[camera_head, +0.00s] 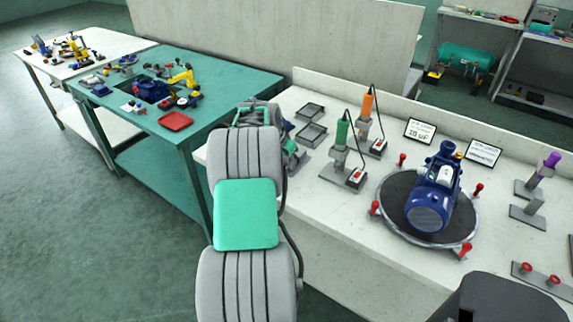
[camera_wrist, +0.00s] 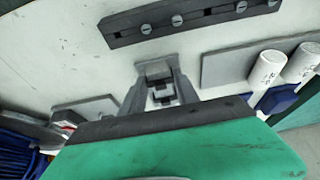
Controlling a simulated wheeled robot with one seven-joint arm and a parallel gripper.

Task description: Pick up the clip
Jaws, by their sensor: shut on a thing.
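In the wrist view my gripper (camera_wrist: 161,95) is shut on a small grey metal piece, which I take to be the clip (camera_wrist: 159,70). The piece sits between the two grey fingers, over or close to the pale bench top. I cannot tell whether it still touches the bench. In the head view my arm covers the fingertips and the clip.
A dark bar with several screws (camera_wrist: 190,20) lies just beyond the fingers. On the pale bench are two screwdrivers in stands (camera_head: 342,133) and a blue pump (camera_head: 433,195) on a round turntable (camera_head: 395,215).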

